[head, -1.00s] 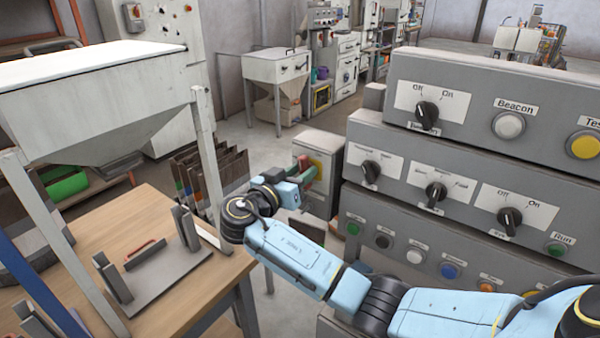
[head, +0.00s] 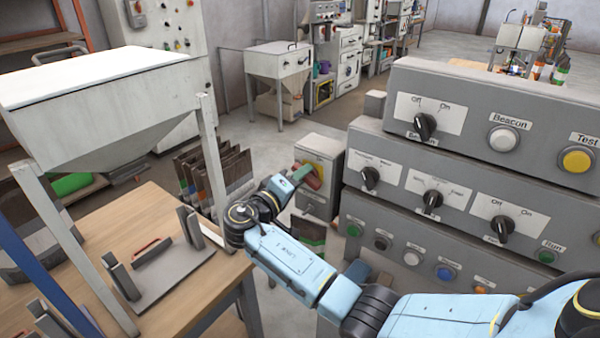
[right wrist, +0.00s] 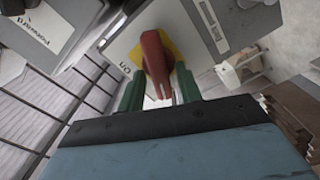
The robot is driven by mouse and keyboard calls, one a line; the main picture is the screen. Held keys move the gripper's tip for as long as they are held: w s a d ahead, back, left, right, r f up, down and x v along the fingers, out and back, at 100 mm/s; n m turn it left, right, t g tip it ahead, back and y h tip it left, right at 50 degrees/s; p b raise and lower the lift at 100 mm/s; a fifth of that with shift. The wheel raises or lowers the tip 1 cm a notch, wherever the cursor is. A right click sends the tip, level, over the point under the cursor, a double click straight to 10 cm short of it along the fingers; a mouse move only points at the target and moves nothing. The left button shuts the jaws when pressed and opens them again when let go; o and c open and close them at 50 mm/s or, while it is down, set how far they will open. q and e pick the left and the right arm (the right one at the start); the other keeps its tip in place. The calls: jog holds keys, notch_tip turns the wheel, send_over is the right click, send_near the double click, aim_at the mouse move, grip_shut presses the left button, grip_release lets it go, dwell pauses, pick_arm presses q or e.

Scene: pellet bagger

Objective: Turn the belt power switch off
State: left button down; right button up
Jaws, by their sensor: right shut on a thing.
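The switch that my right gripper is at has a red handle (head: 313,181) on a yellow plate (head: 312,158), mounted on a grey box (head: 331,150) beyond the table and left of the control panels. My right gripper (head: 303,176) is at the handle, its green fingers shut on it. In the right wrist view the red handle (right wrist: 156,58) stands between the two green fingers (right wrist: 159,88), in front of the yellow plate (right wrist: 181,47). The fingers partly hide the switch in the head view. My left gripper is not in view.
Grey stepped control panels (head: 462,137) with knobs and buttons stand close on the right, behind my right arm. A wooden table (head: 165,285) with a metal fixture is at left, under a white hopper (head: 100,95). Several bags (head: 222,172) stand behind the table.

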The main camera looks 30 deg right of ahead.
jog(key=n+p, duration=0.2)
jog(key=n, duration=0.3)
jog(key=shift+f, duration=0.1)
dwell(0.4)
jog(key=o, duration=0.6)
jog(key=shift+a, duration=0.1)
jog(key=b+v, duration=0.1)
jog(key=v, duration=1.2)
jog(key=shift+a+f+b, duration=0.1)
jog(key=shift+a+b, duration=0.05)
jog(key=shift+b, duration=0.25)
